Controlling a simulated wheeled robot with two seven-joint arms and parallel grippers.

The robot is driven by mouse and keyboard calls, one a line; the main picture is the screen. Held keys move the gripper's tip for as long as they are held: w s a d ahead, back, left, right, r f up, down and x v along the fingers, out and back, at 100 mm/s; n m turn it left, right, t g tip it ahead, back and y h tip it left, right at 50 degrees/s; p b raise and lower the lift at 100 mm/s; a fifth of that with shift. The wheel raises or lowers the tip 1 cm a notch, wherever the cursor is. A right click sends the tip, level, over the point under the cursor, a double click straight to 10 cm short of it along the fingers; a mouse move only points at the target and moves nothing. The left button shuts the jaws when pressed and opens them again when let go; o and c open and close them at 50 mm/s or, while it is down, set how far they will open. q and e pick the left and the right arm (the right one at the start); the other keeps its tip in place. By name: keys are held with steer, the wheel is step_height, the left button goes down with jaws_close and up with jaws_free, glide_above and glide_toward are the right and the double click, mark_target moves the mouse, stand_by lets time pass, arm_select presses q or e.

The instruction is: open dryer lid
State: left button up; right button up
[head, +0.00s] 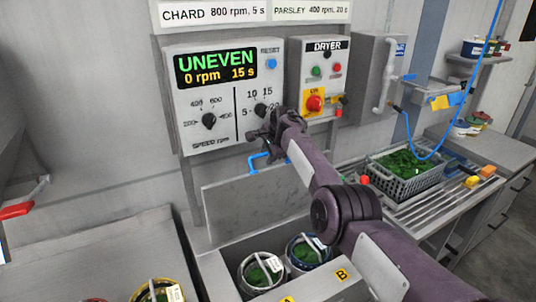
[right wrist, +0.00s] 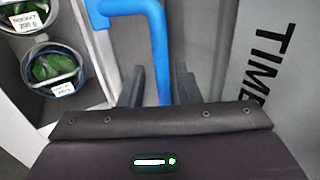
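The dryer lid (head: 235,205) is a grey panel standing raised behind the open dryer well in the head view. Its blue handle (head: 257,160) is at the lid's top edge and also shows large in the right wrist view (right wrist: 157,50). My right gripper (head: 264,130) is at the handle, below the control panel's knobs. In the right wrist view its two fingers (right wrist: 159,88) stand apart, one on each side of the blue bar, with narrow gaps visible. Two baskets of greens (head: 261,272) sit in the well. My left gripper is not in view.
The control panel (head: 222,125) reads UNEVEN, 0 rpm, 15 s, close behind my right gripper. A dryer switch box (head: 321,110) is beside it. A grey crate of greens (head: 405,188) stands on the slatted rack at right. A red-gripped handle (head: 16,210) is at far left.

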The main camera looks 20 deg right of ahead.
steer(key=shift+r, duration=0.1)
steer(key=b+v, duration=0.2)
steer(key=v, duration=0.4)
steer(key=shift+s+r, duration=0.2)
steer(key=shift+r, duration=0.1)
steer(key=shift+s+r, duration=0.25)
steer(key=shift+r, duration=0.15)
